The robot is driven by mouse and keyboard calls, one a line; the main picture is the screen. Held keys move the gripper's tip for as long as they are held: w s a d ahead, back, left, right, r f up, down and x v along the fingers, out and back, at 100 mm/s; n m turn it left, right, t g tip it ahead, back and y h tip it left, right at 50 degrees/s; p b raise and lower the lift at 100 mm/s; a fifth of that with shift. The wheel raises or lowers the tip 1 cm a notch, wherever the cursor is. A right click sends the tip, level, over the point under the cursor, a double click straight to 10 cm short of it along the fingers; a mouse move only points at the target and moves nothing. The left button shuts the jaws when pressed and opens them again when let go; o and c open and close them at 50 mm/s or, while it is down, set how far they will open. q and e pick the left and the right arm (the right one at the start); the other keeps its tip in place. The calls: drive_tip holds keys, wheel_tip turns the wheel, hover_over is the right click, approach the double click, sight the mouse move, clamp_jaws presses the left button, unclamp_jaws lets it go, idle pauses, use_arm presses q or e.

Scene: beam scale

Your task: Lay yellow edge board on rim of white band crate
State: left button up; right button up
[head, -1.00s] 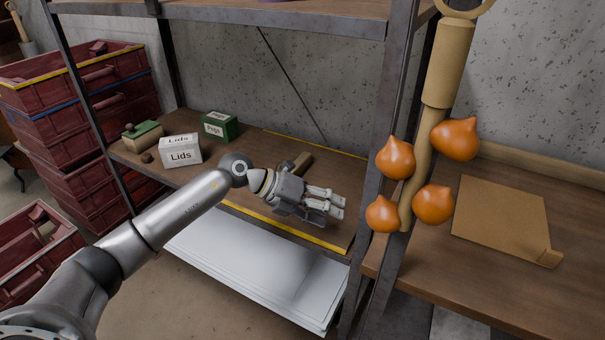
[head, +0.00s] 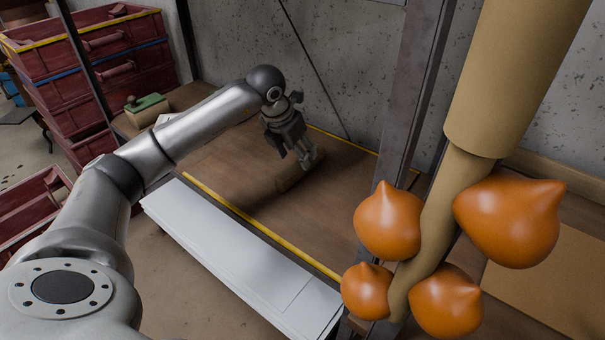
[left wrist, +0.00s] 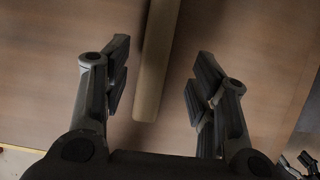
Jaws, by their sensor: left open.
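A brown board with yellow edges (head: 235,185) lies flat on the shelf, its yellow strips showing along the front and back. A pale wooden bar (head: 290,180) lies on it; I cannot tell whether it is fixed there. My left gripper (head: 307,161) points down at the bar. In the left wrist view the open fingers (left wrist: 160,88) stand on either side of the bar (left wrist: 157,65), apart from it. I see no white band on any crate; red crates with a yellow band (head: 90,32) and a blue band (head: 95,62) are stacked at left.
White panels (head: 235,255) lie below the shelf front. A green-topped block (head: 147,104) stands on the shelf's left. A dark metal post (head: 405,95) and hanging orange bulbs (head: 388,220) stand at right. Another red crate (head: 35,210) is at lower left.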

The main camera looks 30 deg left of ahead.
use_arm(q)
drive_tip(key=x, duration=0.4)
drive_tip(key=b+x, duration=0.1)
drive_tip(key=x, duration=0.1)
drive_tip(key=shift+w+a, duration=0.2)
drive_tip(key=shift+a, duration=0.05)
drive_tip(key=shift+r, duration=0.1)
use_arm(e)
drive_tip(key=v, duration=0.4)
drive_tip(key=shift+w, duration=0.15)
use_arm(q)
clamp_jaws()
drive_tip(key=shift+w+r, duration=0.1)
drive_tip(key=shift+r, duration=0.1)
